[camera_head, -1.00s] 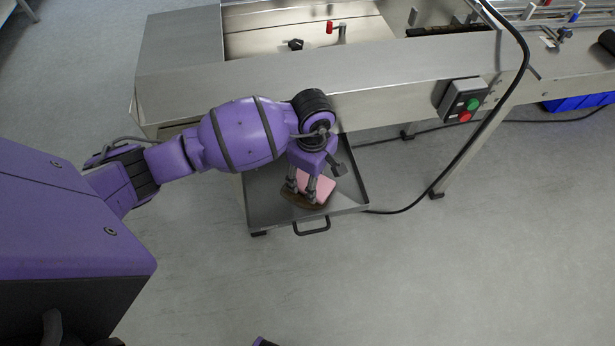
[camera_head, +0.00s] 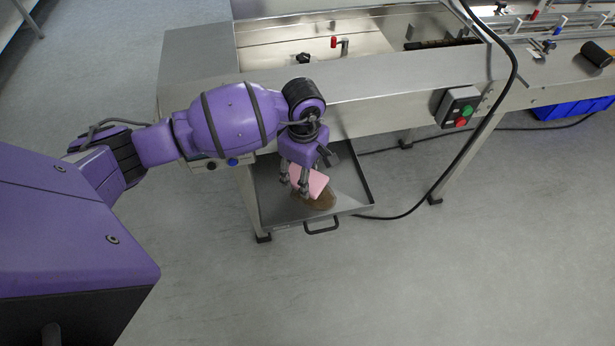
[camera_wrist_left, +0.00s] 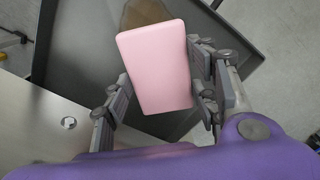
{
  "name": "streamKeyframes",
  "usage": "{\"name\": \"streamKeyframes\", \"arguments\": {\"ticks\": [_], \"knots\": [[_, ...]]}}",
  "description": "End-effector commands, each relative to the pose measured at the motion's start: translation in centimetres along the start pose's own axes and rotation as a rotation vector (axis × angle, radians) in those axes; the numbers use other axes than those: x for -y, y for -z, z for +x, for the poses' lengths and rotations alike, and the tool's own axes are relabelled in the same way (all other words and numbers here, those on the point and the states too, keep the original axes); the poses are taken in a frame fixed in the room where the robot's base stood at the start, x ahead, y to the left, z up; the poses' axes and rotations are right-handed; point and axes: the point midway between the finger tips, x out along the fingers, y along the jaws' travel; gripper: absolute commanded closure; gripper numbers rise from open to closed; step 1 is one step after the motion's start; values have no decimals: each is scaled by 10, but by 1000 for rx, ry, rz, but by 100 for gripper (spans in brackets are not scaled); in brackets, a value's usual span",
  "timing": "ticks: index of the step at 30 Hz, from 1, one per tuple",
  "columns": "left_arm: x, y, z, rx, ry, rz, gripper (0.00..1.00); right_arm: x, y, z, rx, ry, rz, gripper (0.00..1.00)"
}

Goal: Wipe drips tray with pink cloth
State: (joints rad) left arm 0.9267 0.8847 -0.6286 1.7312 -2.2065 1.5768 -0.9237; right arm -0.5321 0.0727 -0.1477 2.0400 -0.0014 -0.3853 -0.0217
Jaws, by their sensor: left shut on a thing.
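The pink cloth (camera_head: 311,181), a flat block-like pad, is held between the fingers of my left gripper (camera_head: 294,187). In the left wrist view the pink cloth (camera_wrist_left: 160,65) sits between both fingers of the left gripper (camera_wrist_left: 160,88). The drips tray (camera_head: 353,190) is a grey metal tray with a raised rim and a front handle, under the machine. A brown stain (camera_head: 320,202) lies on it, partly below the cloth; it also shows in the left wrist view (camera_wrist_left: 145,12). The cloth appears raised above the tray. My right gripper is not in view.
The steel machine frame (camera_head: 390,85) stands directly behind and above the tray. A black cable (camera_head: 455,160) hangs to the right, by a control box (camera_head: 459,106). A blue crate (camera_head: 570,108) is at far right. The floor in front is clear.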

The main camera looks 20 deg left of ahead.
Motion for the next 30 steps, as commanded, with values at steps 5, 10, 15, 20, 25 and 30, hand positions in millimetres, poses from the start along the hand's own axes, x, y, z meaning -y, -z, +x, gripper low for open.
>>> {"name": "streamKeyframes", "arguments": {"ticks": [5, 10, 15, 20, 25, 30], "knots": [[-3, 5, -17, -1, -2, -5, 67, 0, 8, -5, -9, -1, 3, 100], [-3, 6, -21, 0, 0, -7, 67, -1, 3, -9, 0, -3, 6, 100], [-3, 6, -20, 0, 1, -7, 67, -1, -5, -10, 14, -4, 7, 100], [-3, 6, -20, 0, 1, -7, 67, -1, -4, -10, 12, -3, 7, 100], [-3, 6, -22, 0, 0, -7, 67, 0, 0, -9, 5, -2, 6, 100], [-4, 2, -40, -1, -5, 1, 67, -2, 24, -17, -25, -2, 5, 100]]}}
